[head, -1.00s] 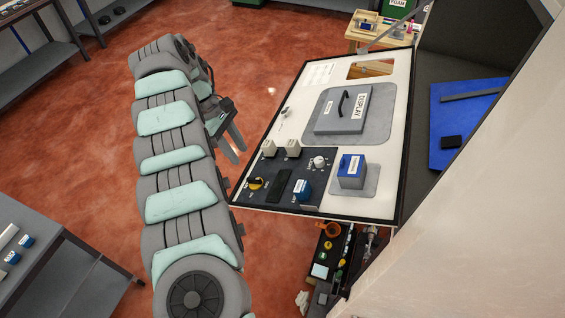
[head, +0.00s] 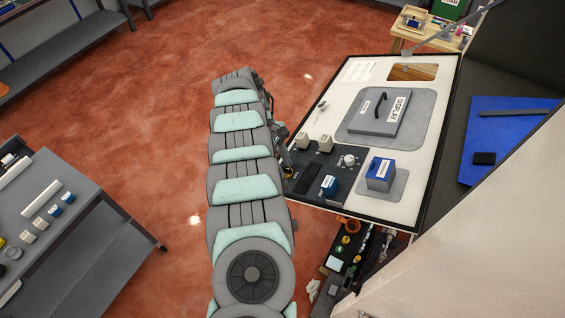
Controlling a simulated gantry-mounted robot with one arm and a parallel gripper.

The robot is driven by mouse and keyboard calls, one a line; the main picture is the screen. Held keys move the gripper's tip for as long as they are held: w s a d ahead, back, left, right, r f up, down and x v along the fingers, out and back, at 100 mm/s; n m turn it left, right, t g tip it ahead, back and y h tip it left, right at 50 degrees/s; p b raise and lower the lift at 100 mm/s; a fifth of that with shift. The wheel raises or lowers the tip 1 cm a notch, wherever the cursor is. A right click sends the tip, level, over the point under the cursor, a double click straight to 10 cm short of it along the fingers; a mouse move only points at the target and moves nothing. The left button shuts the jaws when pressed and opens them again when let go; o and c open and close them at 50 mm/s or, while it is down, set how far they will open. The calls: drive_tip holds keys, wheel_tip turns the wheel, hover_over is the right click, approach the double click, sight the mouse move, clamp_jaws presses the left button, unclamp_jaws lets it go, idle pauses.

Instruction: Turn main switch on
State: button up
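A dark control panel (head: 335,166) sits at the lower left of the white board. It carries two pale block-shaped parts (head: 325,144), a white round knob (head: 348,160), a blue part (head: 330,185) and a black rectangular part (head: 313,180). The labels are too small to read, so I cannot tell for sure which is the main switch. The panel's left edge, where a yellow and black knob showed earlier, is now mostly covered by my arm. My gripper (head: 284,158) is beside that left edge, largely hidden behind my arm; its fingers and any contact cannot be made out.
The board also holds a grey box labelled DISPLAY (head: 380,112) with a black handle and a blue box (head: 380,174). A grey table (head: 75,235) with small parts stands at left. A blue sheet (head: 500,135) is at right. Red floor is clear left of my arm.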

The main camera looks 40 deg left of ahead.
drive_tip(key=shift+c, duration=0.3)
clamp_jaws()
